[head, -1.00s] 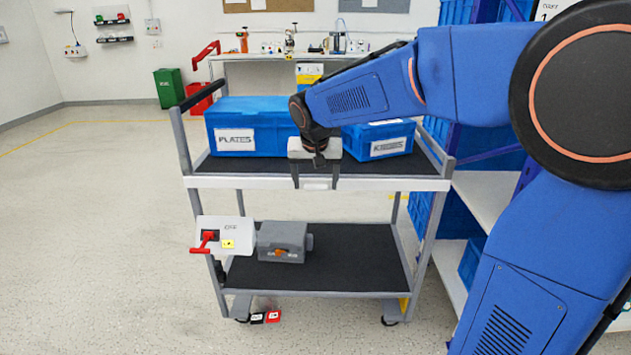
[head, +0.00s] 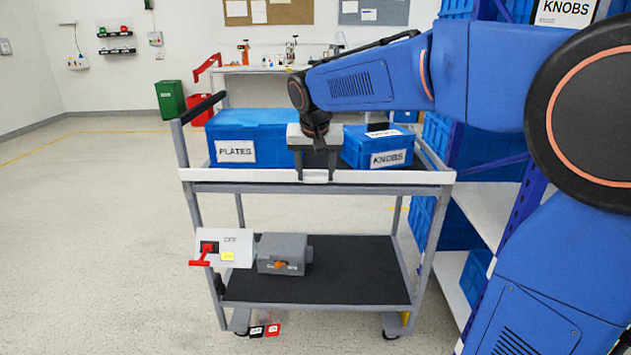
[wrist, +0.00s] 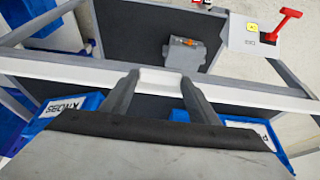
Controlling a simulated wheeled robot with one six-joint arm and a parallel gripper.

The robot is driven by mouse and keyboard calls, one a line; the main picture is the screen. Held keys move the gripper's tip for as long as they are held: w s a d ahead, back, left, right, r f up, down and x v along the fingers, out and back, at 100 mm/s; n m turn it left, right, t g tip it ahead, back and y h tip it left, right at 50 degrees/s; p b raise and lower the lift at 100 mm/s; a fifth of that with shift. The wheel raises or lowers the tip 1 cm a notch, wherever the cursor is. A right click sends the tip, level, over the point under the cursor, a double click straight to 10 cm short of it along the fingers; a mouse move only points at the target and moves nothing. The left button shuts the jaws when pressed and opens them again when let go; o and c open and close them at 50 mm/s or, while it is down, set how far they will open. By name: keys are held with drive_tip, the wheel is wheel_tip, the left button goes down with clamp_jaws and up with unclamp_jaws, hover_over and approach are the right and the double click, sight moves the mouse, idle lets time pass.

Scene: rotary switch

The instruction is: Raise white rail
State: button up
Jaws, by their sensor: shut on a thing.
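The white rail (head: 235,175) is a long bar along the front of the cart's upper shelf. It stands slightly above the grey front edge (head: 250,188) and looks about level. My gripper (head: 316,176) reaches down from above and is shut on the rail near its middle. In the wrist view, the two fingers of my gripper (wrist: 160,80) sit either side of a raised grip on the white rail (wrist: 60,69).
A blue PLATES bin (head: 250,128) and a blue KNOBS bin (head: 365,150) stand behind the rail. Below, a white switch box with a red handle (head: 237,245) and a grey box with an orange knob (head: 283,253) sit on the lower shelf. Blue racking is at right.

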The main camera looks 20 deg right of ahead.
drive_tip(key=shift+r, duration=0.25)
drive_tip(key=o, duration=1.5)
drive_tip(key=v, duration=1.7)
drive_tip(key=shift+s+r, duration=0.15)
drive_tip(key=shift+r, duration=0.05)
drive_tip(key=shift+s, duration=0.1)
drive_tip(key=s+d+f+n, duration=0.1)
drive_tip(key=s+d+f, duration=0.3)
drive_tip(key=s+f, duration=1)
drive_tip(key=s+d+f+n+y, duration=0.1)
drive_tip(key=s+d+f, duration=0.3)
drive_tip(key=s+f, duration=0.9)
drive_tip(key=shift+s+d+f+n+t, duration=0.3)
drive_tip(key=shift+s+f+n, duration=0.15)
drive_tip(key=shift+n, duration=0.35)
